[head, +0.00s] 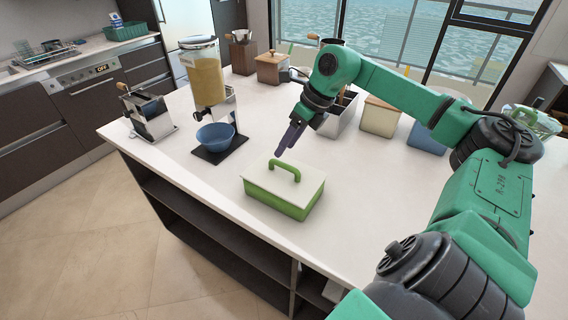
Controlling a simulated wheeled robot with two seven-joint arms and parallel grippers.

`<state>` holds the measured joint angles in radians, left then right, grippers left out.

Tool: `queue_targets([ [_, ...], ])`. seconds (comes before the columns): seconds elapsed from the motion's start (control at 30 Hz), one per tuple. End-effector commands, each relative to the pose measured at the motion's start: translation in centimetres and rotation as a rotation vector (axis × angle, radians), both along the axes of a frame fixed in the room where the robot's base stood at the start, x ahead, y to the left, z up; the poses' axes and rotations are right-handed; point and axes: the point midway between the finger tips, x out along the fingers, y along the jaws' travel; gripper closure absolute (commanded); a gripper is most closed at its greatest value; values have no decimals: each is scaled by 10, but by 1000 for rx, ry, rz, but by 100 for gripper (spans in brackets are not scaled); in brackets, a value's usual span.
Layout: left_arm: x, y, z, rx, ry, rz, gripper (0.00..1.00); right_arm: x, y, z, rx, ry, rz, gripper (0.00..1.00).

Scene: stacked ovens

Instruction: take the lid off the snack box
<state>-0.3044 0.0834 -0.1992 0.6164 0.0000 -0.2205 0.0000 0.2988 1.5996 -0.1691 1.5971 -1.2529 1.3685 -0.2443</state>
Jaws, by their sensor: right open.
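The snack box (281,203) is a green box on the white counter, near its front edge. Its pale lid (262,184) is on top and has a green arched handle (285,169). My right gripper (284,151) is above and just behind the handle, pointing down towards it. It is open and looks empty, apart from the handle. The side-on angle hides most of the gap between its fingers. My left gripper is not in view.
A blue bowl (215,135) stands under a dispenser (205,75) left of the box. A metal appliance (150,115) is farther left. Several canisters, one of them wooden (271,68), line the back of the counter (180,170). The counter around the box is clear.

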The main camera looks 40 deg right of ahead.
Motion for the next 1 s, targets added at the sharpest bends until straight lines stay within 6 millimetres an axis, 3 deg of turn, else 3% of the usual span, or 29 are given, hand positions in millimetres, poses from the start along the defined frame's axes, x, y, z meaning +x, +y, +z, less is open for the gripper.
queue_targets([
  [0.2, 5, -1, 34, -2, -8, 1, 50, 12, 14, -25, 6, 1, 4, 43],
  [0.33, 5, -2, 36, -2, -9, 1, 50, 18, 18, -46, 3, 0, 1, 43],
  [0.53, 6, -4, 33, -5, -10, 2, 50, 18, 18, -50, -1, 0, 1, 43],
  [0.67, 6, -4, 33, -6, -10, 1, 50, 18, 17, -50, -1, 0, 1, 93],
  [0.7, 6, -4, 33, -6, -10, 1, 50, 18, 17, -50, -1, 0, 1, 100],
  [1.0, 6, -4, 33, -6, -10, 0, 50, 18, 17, -49, -1, -1, 0, 100],
])
